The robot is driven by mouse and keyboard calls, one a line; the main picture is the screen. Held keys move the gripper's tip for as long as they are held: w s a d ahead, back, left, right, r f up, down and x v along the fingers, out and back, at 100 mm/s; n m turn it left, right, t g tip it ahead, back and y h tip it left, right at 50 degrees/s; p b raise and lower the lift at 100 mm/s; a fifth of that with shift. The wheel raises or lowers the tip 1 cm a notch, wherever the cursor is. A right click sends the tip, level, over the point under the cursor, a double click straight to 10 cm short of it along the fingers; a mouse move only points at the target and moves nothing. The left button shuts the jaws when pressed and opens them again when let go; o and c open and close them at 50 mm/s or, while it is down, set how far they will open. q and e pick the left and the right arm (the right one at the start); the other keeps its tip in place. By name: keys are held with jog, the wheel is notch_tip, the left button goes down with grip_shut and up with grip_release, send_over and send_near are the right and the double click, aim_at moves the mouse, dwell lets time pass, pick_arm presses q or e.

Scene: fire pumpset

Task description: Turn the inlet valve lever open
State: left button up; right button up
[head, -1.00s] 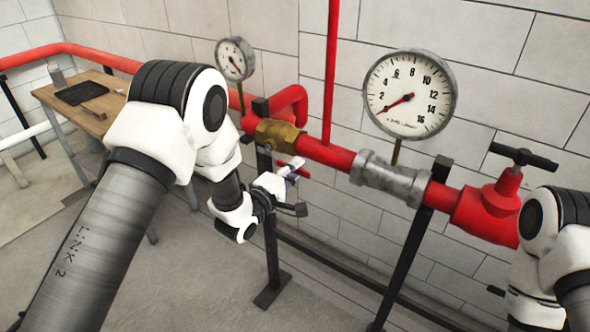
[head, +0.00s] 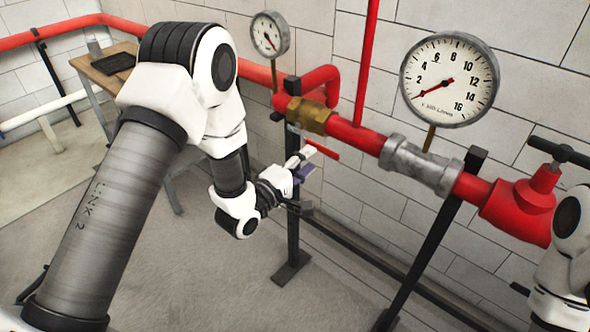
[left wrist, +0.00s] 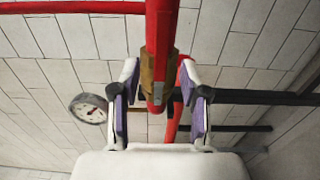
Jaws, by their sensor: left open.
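The inlet valve has a brass body (head: 308,115) on the red pipe. Its red lever (head: 324,150) shows below the body in the head view, pointing along the pipe to the right. My left gripper (head: 303,165) is open just under the valve, its fingers close to the lever. In the left wrist view the two purple-padded fingers (left wrist: 158,78) stand on either side of the red lever (left wrist: 157,95), with the brass body (left wrist: 147,72) behind it. There are gaps on both sides. My right gripper is out of view; only part of that arm shows.
A large gauge (head: 450,80) and a small gauge (head: 270,35) stand above the pipe. A grey coupling (head: 420,165) and red handwheel valve (head: 520,205) lie to the right. Black posts (head: 435,235) hold the pipe. A wooden table (head: 105,70) stands behind left. Floor in front is clear.

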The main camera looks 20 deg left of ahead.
pick_arm(q)
jog(key=v, duration=0.5)
jog(key=shift+s+a, duration=0.1)
jog(key=shift+s, duration=0.1)
jog(key=shift+f, duration=0.1)
jog(key=s+f+m+g+y, duration=0.2)
jog(key=s+f+g, duration=0.2)
jog(key=s+f, duration=0.5)
jog(key=s+f+m+g+y, duration=0.1)
jog(key=s+f+g, duration=0.35)
jog(key=f, duration=0.85)
jog(key=s+a+f+m+g+y, duration=0.1)
jog(key=s+a+f+m+g, duration=0.1)
jog(key=s, duration=0.6)
jog(key=s+a+f+m+g+y, duration=0.2)
jog(key=s+f+m+g, duration=0.2)
jog(key=s+m+g, duration=0.2)
jog(key=s+m, duration=0.2)
jog(key=s, duration=0.1)
jog(key=shift+s+a+f+m, duration=0.25)
jog(key=shift+m, duration=0.15)
jog(key=shift+g, duration=0.25)
